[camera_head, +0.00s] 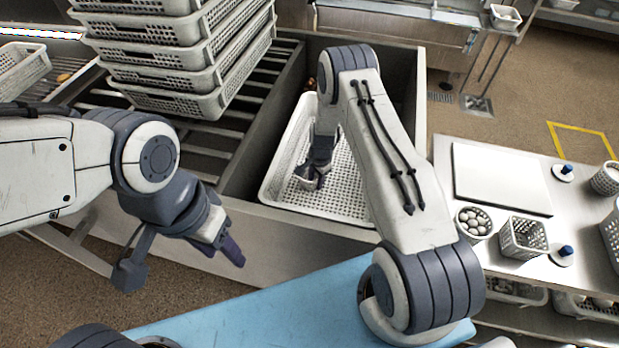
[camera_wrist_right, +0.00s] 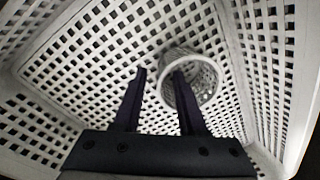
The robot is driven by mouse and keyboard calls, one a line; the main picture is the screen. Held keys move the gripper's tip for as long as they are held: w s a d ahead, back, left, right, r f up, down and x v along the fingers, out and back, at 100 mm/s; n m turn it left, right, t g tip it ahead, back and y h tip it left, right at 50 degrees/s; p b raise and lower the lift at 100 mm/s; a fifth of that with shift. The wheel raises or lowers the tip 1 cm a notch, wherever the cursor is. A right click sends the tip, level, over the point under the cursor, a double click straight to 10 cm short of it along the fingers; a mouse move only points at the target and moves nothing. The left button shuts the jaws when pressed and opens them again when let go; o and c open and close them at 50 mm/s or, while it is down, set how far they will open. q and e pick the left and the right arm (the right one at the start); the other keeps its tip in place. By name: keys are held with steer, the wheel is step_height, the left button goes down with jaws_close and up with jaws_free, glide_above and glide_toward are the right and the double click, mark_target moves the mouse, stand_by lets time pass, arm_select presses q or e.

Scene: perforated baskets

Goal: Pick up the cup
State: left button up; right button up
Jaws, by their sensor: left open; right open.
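The cup (camera_wrist_right: 201,72) is a small white perforated cup lying tilted in a large white perforated basket (camera_wrist_right: 75,75) in the right wrist view. My right gripper (camera_wrist_right: 160,72) is open over it. Its right finger overlaps the cup's mouth, and its left finger is left of the cup. I cannot tell whether they touch it. In the head view my right gripper (camera_head: 317,180) reaches down into the basket (camera_head: 345,200), with the cup (camera_head: 303,173) partly hidden beside it. My left gripper (camera_head: 231,246) is open and empty, outside the grey bin, over the floor.
Stacked white baskets (camera_head: 165,55) stand on the slatted rack at back left. The basket with the cup sits inside a grey walled bin (camera_head: 262,215). A steel table (camera_head: 570,220) at right holds a white board and small perforated containers. A blue surface (camera_head: 290,315) lies in front.

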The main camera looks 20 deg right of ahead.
step_height(320, 180, down, 2)
steer(key=shift+w+f, duration=0.1)
steer(key=shift+w, duration=0.05)
jaws_close()
stand_by(0.3)
